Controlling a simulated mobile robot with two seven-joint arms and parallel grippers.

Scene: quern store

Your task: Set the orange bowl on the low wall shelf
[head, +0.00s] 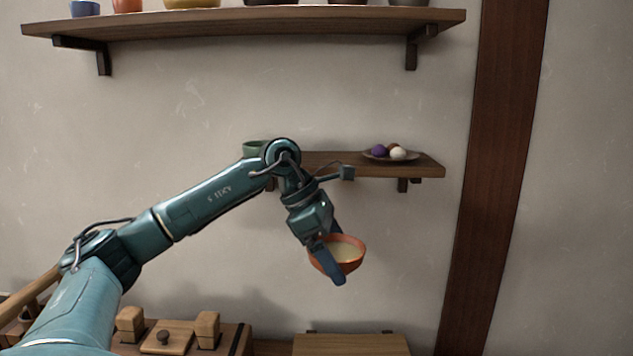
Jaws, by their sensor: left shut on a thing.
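The orange bowl (353,262) has a pale cream inside and is held in the air, below and in front of the low wall shelf. My left gripper (331,264) is shut on the bowl, with one finger in front of it. The low wall shelf (338,165) is a brown plank on dark brackets. My left arm hides its left part. My right gripper is not in view.
On the low shelf, a plate (370,156) with small round things stands at the right, and a green cup (256,148) at the left. The plank between them is partly bare. A higher shelf (260,24) holds several pots. Wooden blocks (207,330) lie below.

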